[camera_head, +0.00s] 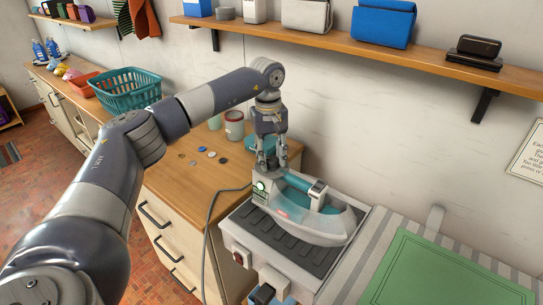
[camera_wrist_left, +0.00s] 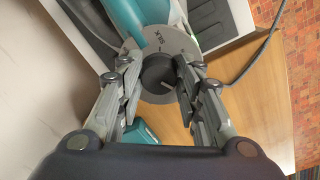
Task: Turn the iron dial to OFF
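The iron (camera_head: 318,223), grey with a teal handle, rests on a dark ribbed stand (camera_head: 285,245) below the wall shelf. The pointer lies toward the lower right of the knob. My left gripper (camera_head: 268,170) points down at the heel end of the iron. In the wrist view, its fingers (camera_wrist_left: 157,65) are open on either side of the knob, with a gap at the left. My right gripper is not in view.
A grey cord (camera_head: 208,225) runs down beside the stand. Jars (camera_head: 234,125) and several small discs (camera_head: 201,149) are on the wooden counter behind. A teal basket (camera_head: 128,90) is farther left. A green mat (camera_head: 430,272) lies on the right.

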